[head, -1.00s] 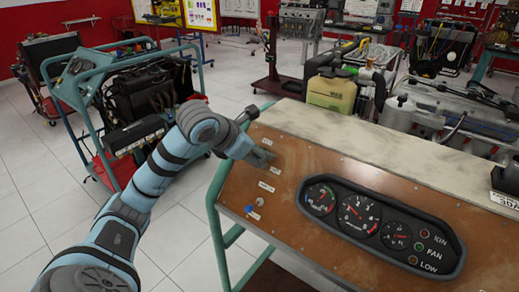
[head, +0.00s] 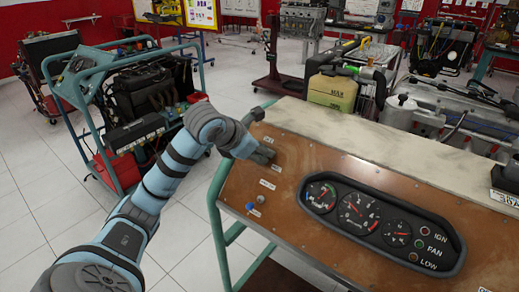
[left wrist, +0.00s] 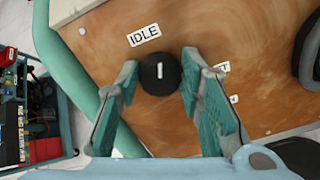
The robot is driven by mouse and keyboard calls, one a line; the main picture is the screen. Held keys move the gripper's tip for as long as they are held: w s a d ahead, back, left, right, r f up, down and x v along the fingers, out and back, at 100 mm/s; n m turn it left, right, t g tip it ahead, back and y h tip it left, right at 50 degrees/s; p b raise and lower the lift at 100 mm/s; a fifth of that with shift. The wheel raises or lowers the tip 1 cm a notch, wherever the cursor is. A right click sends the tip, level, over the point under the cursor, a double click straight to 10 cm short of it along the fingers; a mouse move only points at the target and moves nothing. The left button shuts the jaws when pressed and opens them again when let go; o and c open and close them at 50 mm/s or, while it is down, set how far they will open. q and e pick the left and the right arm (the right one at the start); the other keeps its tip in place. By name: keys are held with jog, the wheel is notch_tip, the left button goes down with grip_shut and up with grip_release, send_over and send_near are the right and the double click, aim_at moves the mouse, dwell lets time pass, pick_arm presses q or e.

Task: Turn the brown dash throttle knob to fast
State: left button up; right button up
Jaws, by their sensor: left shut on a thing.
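The dash throttle knob (left wrist: 159,76) is a round dark knob with a short white pointer mark, on the brown panel. In the left wrist view the mark points almost straight up the picture. The IDLE label (left wrist: 144,36) is above and left of the knob. A label ending in T (left wrist: 222,67) is to the right, partly hidden by a finger. My left gripper (left wrist: 158,66) is shut on the knob, one finger on each side. In the head view my left gripper (head: 263,152) is at the panel's upper left and hides the knob.
The brown panel (head: 290,230) also carries a blue switch (head: 249,206) and a gauge cluster (head: 380,222) to the right. A teal frame rail (head: 217,190) runs along its left edge. A teal engine cart (head: 135,110) stands behind my arm.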

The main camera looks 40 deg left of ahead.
pick_arm(q)
jog(key=m, duration=0.4)
jog(key=shift+m, duration=0.3)
jog(key=m, duration=0.4)
jog(key=shift+d+f+m, duration=0.1)
jog(key=shift+m, duration=0.2)
jog(key=m, duration=0.5)
jog(key=shift+s+f, duration=0.1)
jog(key=shift+s, duration=0.05)
jog(key=m, duration=0.5)
jog(key=shift+f, duration=0.1)
jog(key=o, duration=1.1)
jog(key=shift+o, duration=0.2)
